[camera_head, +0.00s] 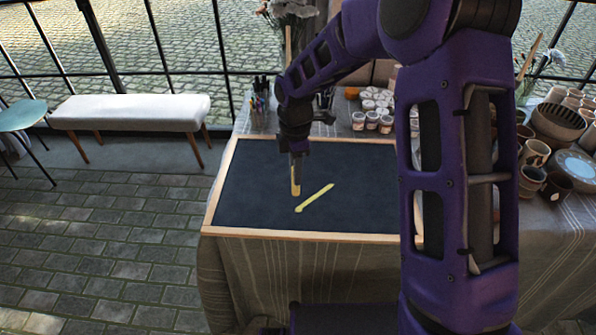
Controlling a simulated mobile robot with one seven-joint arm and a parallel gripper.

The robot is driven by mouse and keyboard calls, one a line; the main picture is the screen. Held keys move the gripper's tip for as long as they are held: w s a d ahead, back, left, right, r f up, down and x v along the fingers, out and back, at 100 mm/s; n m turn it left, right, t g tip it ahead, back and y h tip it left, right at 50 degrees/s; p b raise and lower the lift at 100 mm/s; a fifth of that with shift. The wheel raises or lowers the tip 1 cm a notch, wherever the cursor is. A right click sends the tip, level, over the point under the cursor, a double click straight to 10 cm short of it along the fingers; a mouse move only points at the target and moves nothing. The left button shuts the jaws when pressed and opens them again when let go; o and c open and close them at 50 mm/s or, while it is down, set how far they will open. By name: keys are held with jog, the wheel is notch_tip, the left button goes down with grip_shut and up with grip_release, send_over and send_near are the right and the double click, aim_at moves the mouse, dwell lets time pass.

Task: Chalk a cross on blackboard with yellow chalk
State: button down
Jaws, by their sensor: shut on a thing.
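The blackboard (248,187) lies flat on the table in a light wooden frame. One yellow diagonal chalk stroke (315,197) is on it, running from lower left to upper right. I cannot tell whether the chalk tip touches the board. My arm hides the board's right part.
The table (260,275) has a striped cloth. Several paint jars (372,121) and a pen holder (260,104) stand behind the board. Several cups and bowls (533,153) stand at the right. A white bench (131,112) is at the left, with free floor in front.

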jog(key=shift+r+p, duration=0.3)
jog(key=shift+r, duration=0.3)
